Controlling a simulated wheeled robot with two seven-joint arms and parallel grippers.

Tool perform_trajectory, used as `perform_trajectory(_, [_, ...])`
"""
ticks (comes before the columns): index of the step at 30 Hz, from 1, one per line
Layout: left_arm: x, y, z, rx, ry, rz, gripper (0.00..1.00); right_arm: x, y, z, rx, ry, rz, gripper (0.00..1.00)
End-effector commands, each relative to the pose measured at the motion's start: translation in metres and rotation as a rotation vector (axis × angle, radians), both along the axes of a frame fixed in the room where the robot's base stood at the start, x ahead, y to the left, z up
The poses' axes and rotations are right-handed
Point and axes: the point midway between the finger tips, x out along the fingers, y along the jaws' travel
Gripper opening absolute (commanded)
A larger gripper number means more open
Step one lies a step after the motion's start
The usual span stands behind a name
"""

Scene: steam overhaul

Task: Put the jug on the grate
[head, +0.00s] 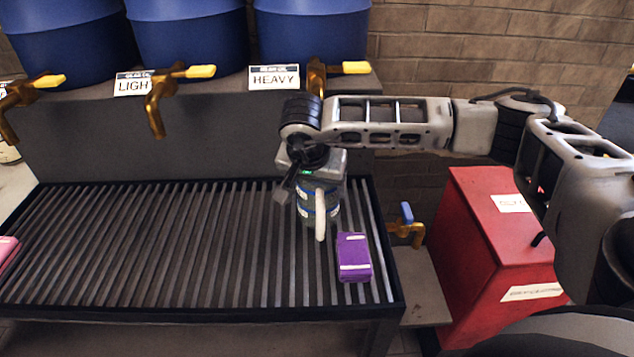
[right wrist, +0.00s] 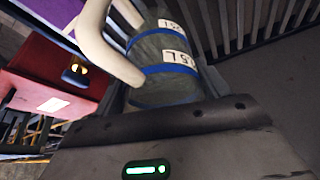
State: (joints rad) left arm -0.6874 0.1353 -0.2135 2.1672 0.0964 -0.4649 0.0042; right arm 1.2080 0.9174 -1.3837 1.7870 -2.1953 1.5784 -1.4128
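The jug (head: 306,204) is grey-green with blue bands and a cream handle, and it hangs upright below my right gripper (head: 311,180) at the right part of the grate. In the right wrist view the jug (right wrist: 165,65) sits between the fingers of my right gripper (right wrist: 168,90), with white volume labels and its handle to the left. The gripper is shut on it. The grate (head: 150,245) is a wide dark slatted rack. I cannot tell whether the jug's base touches the slats. My left gripper is not in view.
A purple block (head: 354,257) lies on the grate just right of the jug. A pink block (head: 6,250) is at the left edge. Blue barrels (head: 190,40) with brass taps (head: 318,75) stand behind. A red cabinet (head: 490,250) stands right. The grate's middle is clear.

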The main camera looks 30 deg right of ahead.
Motion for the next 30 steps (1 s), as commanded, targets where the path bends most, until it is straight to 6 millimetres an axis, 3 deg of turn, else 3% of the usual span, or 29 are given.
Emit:
perform_trajectory(1, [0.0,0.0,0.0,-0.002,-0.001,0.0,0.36,0.0,0.0,0.0,0.0,0.0,0.0,0.85])
perform_trajectory(3, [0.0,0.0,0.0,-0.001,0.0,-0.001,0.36,0.0,0.0,0.0,0.0,0.0,0.0,0.96])
perform_trajectory(14, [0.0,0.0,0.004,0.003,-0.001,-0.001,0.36,-0.001,0.002,0.007,0.001,-0.001,0.001,0.96])
perform_trajectory(30, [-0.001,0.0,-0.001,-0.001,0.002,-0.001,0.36,-0.025,0.032,0.1,0.001,-0.003,0.002,0.96])
